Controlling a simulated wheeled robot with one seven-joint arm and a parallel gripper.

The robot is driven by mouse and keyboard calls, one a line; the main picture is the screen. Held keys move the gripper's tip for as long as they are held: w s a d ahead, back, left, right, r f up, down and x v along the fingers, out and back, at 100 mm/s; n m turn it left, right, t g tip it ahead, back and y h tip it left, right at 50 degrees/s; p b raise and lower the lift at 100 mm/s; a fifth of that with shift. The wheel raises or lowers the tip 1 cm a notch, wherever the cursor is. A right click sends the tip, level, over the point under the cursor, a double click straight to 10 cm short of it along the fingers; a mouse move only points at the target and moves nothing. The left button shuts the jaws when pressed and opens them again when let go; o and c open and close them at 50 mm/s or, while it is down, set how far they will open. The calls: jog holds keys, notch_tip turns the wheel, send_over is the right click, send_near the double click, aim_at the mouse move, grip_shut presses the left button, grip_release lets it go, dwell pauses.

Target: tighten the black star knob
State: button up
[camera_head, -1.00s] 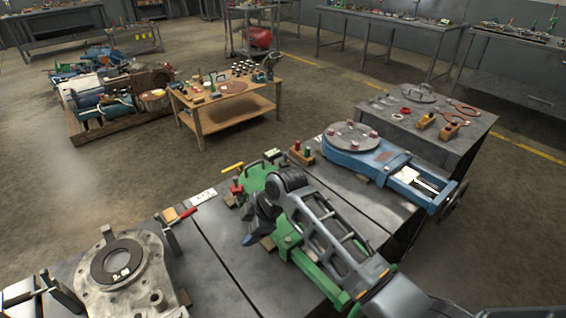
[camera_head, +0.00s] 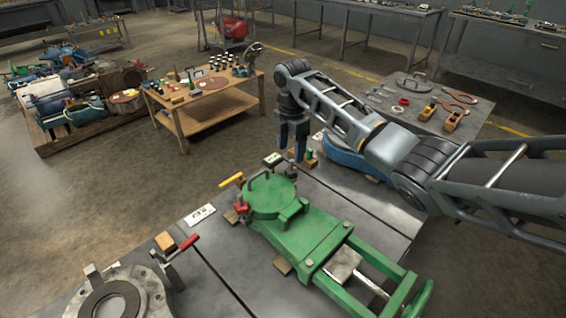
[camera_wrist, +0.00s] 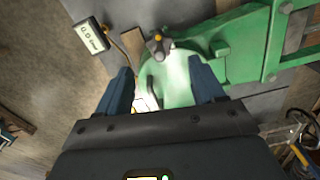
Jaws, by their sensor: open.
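In the wrist view, a dark grey, star-shaped knob (camera_wrist: 157,43) sits at the edge of the round end of a green valve (camera_wrist: 180,72), with a small yellowish part beside it. I take it to be the black star knob; its lobes are small and hard to make out. My gripper (camera_wrist: 160,82) is open and empty, with its two blue fingers apart and the knob beyond them, between their lines. In the head view, my gripper (camera_head: 291,157) points down above the back of the green valve (camera_head: 300,232). I cannot pick out the knob there.
A small display box (camera_wrist: 90,36) with a cable stands beside the green valve. A red handle (camera_head: 188,243) and a yellow-handled tool (camera_head: 231,180) are near the bench edge. A grey flange (camera_head: 160,296) stands front left.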

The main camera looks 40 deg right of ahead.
aim_at(290, 167)
notch_tip(290, 167, down, 8)
jog(key=shift+r, duration=0.25)
jog(key=shift+c, duration=0.3)
jog(key=c, duration=1)
jog(key=shift+r+m, duration=0.1)
jog(key=shift+m, duration=0.3)
